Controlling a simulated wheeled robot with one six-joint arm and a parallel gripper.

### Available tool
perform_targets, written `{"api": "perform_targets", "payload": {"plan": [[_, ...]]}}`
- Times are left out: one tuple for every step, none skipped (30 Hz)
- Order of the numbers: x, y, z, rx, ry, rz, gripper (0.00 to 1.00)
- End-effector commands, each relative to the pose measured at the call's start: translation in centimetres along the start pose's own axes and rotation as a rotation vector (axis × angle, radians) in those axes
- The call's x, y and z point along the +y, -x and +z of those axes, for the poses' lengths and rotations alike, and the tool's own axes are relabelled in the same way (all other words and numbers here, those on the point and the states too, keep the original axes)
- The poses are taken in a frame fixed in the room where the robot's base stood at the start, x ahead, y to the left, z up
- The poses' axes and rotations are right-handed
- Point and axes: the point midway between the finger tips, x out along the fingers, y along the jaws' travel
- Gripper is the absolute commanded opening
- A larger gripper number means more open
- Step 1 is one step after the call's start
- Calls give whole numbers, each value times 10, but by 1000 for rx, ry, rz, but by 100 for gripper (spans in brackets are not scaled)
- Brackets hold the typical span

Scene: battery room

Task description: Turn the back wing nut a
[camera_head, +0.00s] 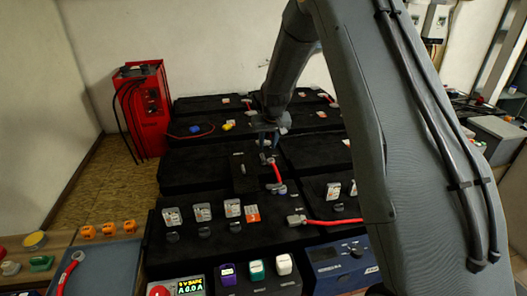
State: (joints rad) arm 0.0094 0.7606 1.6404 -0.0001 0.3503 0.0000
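My arm comes in from the upper right, and my gripper (273,138) points down over the black batteries near the middle of the picture. It is small and dark here, so I cannot tell whether its fingers are open or shut. Just below it, a short red cable link (277,172) runs front to back, with a grey end fitting at its back (267,160) and another at its front (279,189). No wing nut can be made out clearly at this size. I cannot tell whether my gripper touches the back fitting.
Black batteries (185,170) stand in stepped rows. Another red cable (335,222) lies at the front right. White-labelled pieces (203,212), a blue instrument (342,262) and a lit display (190,287) are in front. A red cabinet (142,108) stands at the back left.

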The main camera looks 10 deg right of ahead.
Motion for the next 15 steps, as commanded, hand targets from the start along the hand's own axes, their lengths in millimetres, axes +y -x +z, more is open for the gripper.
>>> {"api": "perform_targets", "payload": {"plan": [[-3, -2, -2, 3, 4, -1, 28], [-4, -4, -2, 3, 5, -2, 28], [-6, -7, -2, 2, 7, -3, 28], [-7, -10, -1, 2, 9, -4, 28], [-8, -13, -1, 1, 10, -4, 28], [-10, -18, -2, 2, 11, -5, 28], [-10, -22, -1, 1, 12, -5, 28], [-11, -27, 0, 0, 13, -5, 28], [-11, -32, -1, 0, 13, -5, 28], [-11, -37, -1, 0, 13, -5, 28], [-11, -41, -1, 1, 13, -5, 28], [-11, -47, -1, 0, 13, -5, 28], [-11, -51, -1, 1, 13, -5, 28], [-11, -55, -1, 2, 12, -5, 28], [-10, -60, -1, 1, 12, -5, 28]]}}
